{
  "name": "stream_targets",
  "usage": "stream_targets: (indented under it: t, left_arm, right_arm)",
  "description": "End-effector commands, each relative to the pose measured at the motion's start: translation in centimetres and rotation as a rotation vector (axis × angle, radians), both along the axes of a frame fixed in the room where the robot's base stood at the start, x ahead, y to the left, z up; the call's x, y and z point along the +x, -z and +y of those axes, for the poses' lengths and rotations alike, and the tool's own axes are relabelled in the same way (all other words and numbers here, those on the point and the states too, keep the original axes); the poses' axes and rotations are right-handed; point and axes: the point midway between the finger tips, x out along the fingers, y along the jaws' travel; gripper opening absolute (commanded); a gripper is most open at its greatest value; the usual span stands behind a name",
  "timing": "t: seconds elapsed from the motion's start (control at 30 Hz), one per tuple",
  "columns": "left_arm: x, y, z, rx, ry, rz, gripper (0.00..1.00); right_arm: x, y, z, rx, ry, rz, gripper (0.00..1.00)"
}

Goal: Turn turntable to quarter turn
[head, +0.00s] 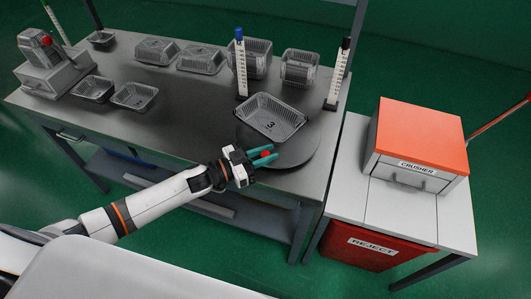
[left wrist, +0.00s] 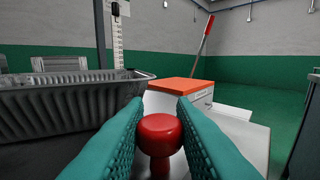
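The turntable (head: 301,150) is a dark round disc near the right front corner of the grey bench. A foil tray (head: 285,123) marked 3 sits on it, slightly tilted in the picture; its side fills the left of the left wrist view (left wrist: 60,108). A red knob (head: 265,155) stands at the front edge of the disc. My left gripper (head: 264,154) has teal fingers spread to either side of the knob. In the left wrist view the knob (left wrist: 160,135) is between the open fingers, with no clear grip on it. My right gripper is not in view.
Marked posts with a blue top (head: 240,65) and a black top (head: 339,75) stand behind and right of the turntable. Other foil trays (head: 134,96) lie on the bench. An orange-topped crusher (head: 420,135) and red reject bin (head: 372,247) are at right.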

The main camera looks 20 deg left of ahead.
Motion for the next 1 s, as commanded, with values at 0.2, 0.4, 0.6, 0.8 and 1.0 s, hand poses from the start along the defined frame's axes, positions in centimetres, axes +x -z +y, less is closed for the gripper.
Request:
stream_targets:
  t: [0.2, 0.4, 0.6, 0.8, 1.0]
  left_arm:
    - [0.0, 0.0, 0.0, 0.000, 0.000, 0.000, 0.00]
    - [0.0, 0.0, -0.1, -0.001, -0.012, 0.001, 0.00]
    - [-0.1, -0.1, -0.7, -0.003, -0.056, 0.002, 0.00]
    - [0.0, -0.1, -1.6, -0.008, -0.138, 0.004, 0.00]
    - [0.3, -0.1, -2.3, -0.006, -0.228, 0.004, 0.00]
  right_arm:
    - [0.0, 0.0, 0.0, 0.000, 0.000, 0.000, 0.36]
    - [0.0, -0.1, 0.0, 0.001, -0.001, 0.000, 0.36]
    - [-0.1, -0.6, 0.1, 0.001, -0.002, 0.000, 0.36]
    - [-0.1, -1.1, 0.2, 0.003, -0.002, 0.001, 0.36]
    - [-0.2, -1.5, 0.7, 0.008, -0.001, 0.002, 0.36]
